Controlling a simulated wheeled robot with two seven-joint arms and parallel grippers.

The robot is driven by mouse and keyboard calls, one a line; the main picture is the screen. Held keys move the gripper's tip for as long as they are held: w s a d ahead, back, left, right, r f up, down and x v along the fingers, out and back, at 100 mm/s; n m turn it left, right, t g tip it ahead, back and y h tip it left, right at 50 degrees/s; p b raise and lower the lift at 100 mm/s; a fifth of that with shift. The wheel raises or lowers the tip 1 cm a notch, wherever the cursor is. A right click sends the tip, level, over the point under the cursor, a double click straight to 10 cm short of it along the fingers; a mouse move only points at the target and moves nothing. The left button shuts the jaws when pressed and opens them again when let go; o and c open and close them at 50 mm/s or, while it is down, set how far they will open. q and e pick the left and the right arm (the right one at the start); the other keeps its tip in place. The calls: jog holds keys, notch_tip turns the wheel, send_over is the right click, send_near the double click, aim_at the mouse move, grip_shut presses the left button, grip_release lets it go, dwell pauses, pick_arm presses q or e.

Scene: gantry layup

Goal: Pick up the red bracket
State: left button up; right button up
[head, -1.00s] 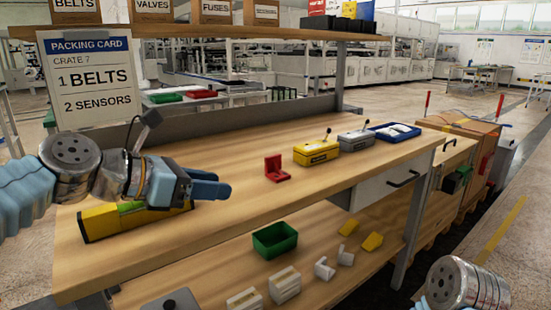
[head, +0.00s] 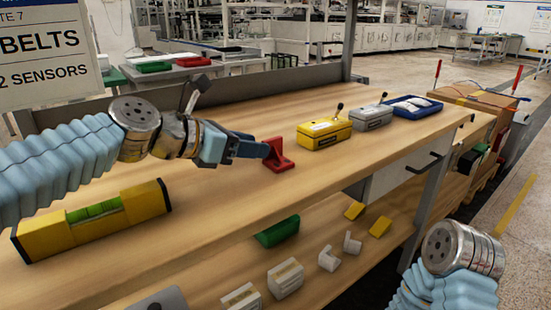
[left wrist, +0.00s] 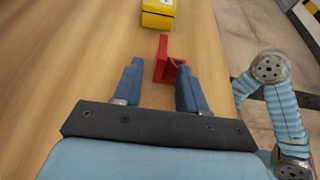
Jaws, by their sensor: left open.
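The red bracket (head: 278,156) stands on the wooden bench top, right at the tips of my left gripper (head: 264,146) in the head view. In the left wrist view the red bracket (left wrist: 166,60) lies ahead, with its near part reaching between the open fingertips of my left gripper (left wrist: 156,68). It sits closer to the right finger there. Whether a finger touches it I cannot tell. My left gripper is open and holds nothing. Of my right arm only a wrist part shows at the lower right; its gripper is out of view.
A yellow box (head: 324,132) stands just beyond the bracket, with a grey box (head: 371,117) and a blue tray (head: 416,109) farther right. A yellow spirit level (head: 92,221) lies at the left. A green bin (head: 277,232) and several small parts are on the lower shelf.

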aim_at(270, 158)
pick_arm(q)
jog(key=b+x, duration=0.1)
jog(key=x, duration=0.4)
jog(key=shift+d+r, duration=0.15)
jog(key=shift+r, duration=0.05)
grip_shut()
